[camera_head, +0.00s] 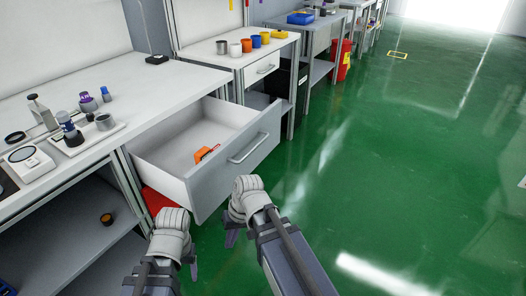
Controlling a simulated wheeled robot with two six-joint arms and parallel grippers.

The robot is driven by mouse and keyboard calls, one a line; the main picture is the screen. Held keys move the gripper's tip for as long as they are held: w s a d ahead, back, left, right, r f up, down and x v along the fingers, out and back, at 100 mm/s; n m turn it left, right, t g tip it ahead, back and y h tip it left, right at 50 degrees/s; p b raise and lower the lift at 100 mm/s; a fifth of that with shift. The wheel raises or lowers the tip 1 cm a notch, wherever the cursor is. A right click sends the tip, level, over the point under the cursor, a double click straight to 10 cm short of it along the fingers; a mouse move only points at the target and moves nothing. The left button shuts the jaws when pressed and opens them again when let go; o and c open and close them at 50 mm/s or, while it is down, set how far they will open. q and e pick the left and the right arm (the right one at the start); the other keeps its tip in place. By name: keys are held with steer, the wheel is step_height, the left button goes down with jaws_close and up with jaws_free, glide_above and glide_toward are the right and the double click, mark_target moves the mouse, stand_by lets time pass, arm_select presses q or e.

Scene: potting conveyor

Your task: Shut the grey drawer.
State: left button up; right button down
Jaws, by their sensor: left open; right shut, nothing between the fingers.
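The grey drawer (235,165) is pulled well out from under the white workbench, left of the picture's middle. Its front panel has a bar handle (248,148) and faces the green floor. An orange and dark object (205,153) lies inside it. My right gripper (232,232) is shut and empty, just in front of and below the drawer front; I cannot tell if it touches. My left gripper (188,262) is open and empty, near the drawer's near front corner, lower in the picture.
The workbench (150,95) holds a scale (30,160) and several small bottles. A second table (235,62) with colored cups and a closed drawer (262,68) stands beyond. A red bin (341,62) stands farther back. The green floor (400,170) to the right is clear.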

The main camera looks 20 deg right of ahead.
steer(key=w+d+r+m+t+y, duration=0.4)
steer(key=w+d+r+m, duration=0.15)
steer(key=w+d, duration=0.35)
steer(key=m+t+y, duration=0.2)
steer(key=m+t, duration=0.3)
steer(key=t, duration=0.2)
glide_toward(252, 154)
steer(key=b+x, duration=0.2)
steer(key=x, duration=0.3)
steer(key=shift+w, duration=0.2)
steer(key=shift+w+a+f, duration=0.1)
steer(key=shift+w+a, duration=0.3)
steer(key=shift+w, duration=0.1)
steer(key=shift+h, duration=0.3)
steer(key=w+a, duration=0.5)
steer(key=w, duration=0.2)
steer(key=w+a, duration=0.6)
steer(key=w, duration=0.1)
steer(key=w+a, duration=0.6)
steer(key=w, duration=0.1)
steer(key=shift+w, duration=0.4)
steer(key=shift+w+a, duration=0.1)
steer(key=shift+w, duration=0.05)
